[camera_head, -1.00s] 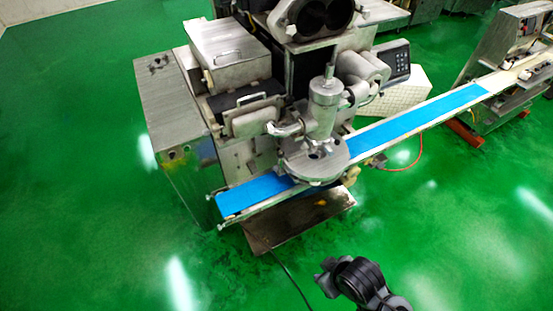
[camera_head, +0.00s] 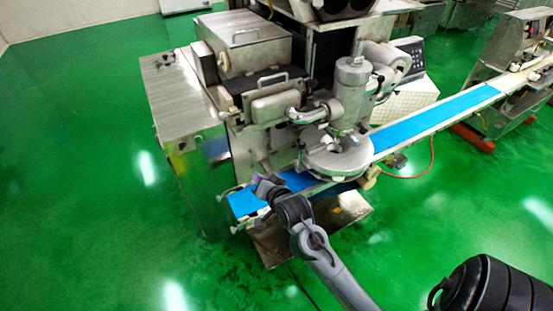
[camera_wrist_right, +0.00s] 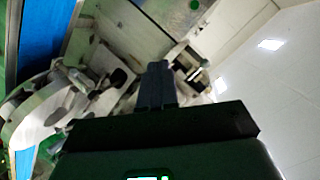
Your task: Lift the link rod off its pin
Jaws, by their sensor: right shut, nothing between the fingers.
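The encrusting machine's round metal plate (camera_head: 338,158) sits under an upright metal cylinder (camera_head: 350,92), over the blue belt. I cannot pick out the link rod or its pin for certain; small metal parts on the round plate (camera_wrist_right: 38,118) show blurred in the right wrist view. My right gripper (camera_head: 262,184) is left of the plate in the head view, over the near end of the belt. In the right wrist view its fingers (camera_wrist_right: 156,80) are together, with nothing held. My left gripper is out of view.
The blue conveyor belt (camera_head: 425,118) runs from beneath the plate to the upper right. A metal cabinet (camera_head: 185,130) stands at the left. A metal tray (camera_head: 340,212) lies below the belt. The green floor in front is mostly open.

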